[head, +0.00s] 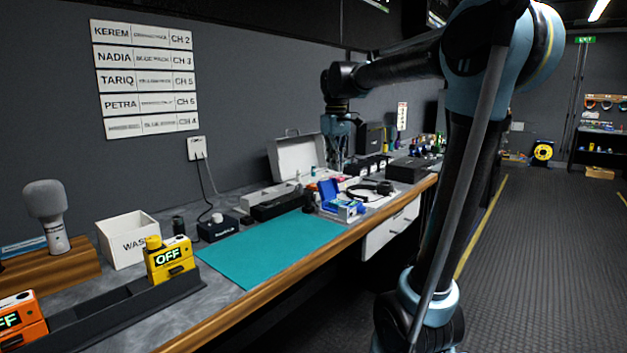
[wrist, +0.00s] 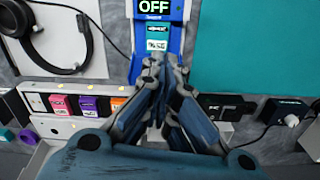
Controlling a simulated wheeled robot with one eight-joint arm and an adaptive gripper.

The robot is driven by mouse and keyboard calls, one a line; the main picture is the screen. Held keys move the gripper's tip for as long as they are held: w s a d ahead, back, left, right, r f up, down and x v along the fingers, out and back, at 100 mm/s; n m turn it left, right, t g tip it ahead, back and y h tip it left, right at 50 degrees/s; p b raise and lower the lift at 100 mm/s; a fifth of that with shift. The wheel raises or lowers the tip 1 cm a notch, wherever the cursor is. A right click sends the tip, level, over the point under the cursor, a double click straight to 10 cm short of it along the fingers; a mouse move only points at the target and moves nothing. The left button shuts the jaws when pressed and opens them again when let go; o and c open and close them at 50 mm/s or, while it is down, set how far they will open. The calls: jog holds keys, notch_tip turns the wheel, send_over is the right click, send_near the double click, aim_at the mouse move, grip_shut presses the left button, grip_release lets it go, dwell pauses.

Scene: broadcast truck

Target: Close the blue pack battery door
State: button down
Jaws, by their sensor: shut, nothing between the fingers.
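The blue pack (head: 345,208) lies on the counter past the teal mat's right end. A blue panel (head: 328,188), which looks like its open door, stands up at its left side. In the wrist view the blue pack (wrist: 135,62) is at top centre, with an OFF display and a labelled teal part below it. My gripper (head: 338,165) points down beyond the pack in the head view. In the wrist view my gripper (wrist: 172,70) has its fingers together and empty, overlapping the pack's lower end. They hide part of it; I cannot tell whether they touch.
A charger strip (wrist: 70,98) with coloured packs lies left of the fingers in the wrist view. Headphones (head: 370,188) lie right of the blue pack. An open grey case (head: 296,157) stands behind. The teal mat (head: 270,248) is clear. A yellow pack (head: 170,260) stands at left.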

jog(key=n, duration=0.2)
send_near(327, 190)
jog(key=w+a+r, duration=0.3)
jog(key=a, duration=0.1)
notch_tip(327, 190, down, 9)
jog(key=shift+w+a+g, duration=0.15)
jog(key=shift+w+g, duration=0.15)
jog(key=shift+w, duration=0.1)
jog(key=shift+s+a, duration=0.1)
jog(key=shift+s, duration=0.05)
